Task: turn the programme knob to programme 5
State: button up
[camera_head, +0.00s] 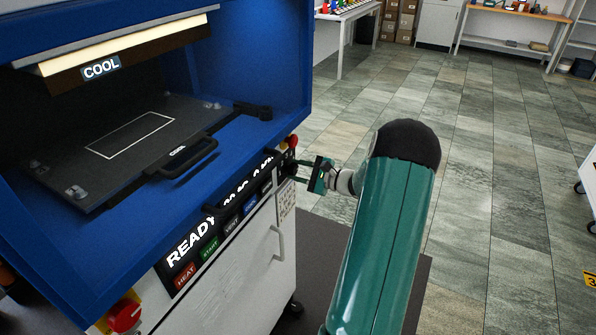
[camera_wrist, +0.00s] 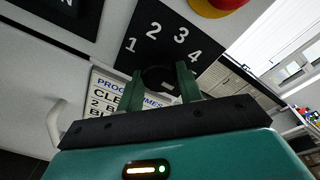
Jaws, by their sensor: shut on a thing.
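The programme knob (camera_wrist: 158,76) is a round black knob on a black dial plate (camera_wrist: 168,38) in the wrist view. White numerals 1, 2, 3 and 4 show around it. No 5 is visible; the lower part of the dial is behind my gripper. My gripper (camera_wrist: 160,80) is shut on the knob, one green finger on each side. I cannot tell which numeral the knob points to. In the head view my gripper (camera_head: 293,171) is at the right end of the press's front panel, and the knob there is too small to make out clearly.
The blue press (camera_head: 255,85) has a dark platen with a handle (camera_head: 188,158) and a lit READY display (camera_head: 190,243). A red-and-yellow button (camera_wrist: 217,4) sits just above the dial. A programme card (camera_wrist: 105,90) is below it. Open tiled floor (camera_head: 480,170) lies to the right.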

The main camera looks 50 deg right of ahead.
jog(key=m, duration=0.3)
jog(key=shift+d+m+y, duration=0.1)
jog(key=shift+m+y, duration=0.2)
jog(key=m, duration=0.3)
jog(key=m+y, duration=0.1)
jog(key=m, duration=0.5)
jog(key=shift+f, duration=0.1)
dwell(0.3)
jog(key=o, duration=1)
jog(key=v, duration=1.3)
jog(key=shift+s+d, duration=0.2)
jog(key=shift+s, duration=0.2)
jog(key=shift+s, duration=0.1)
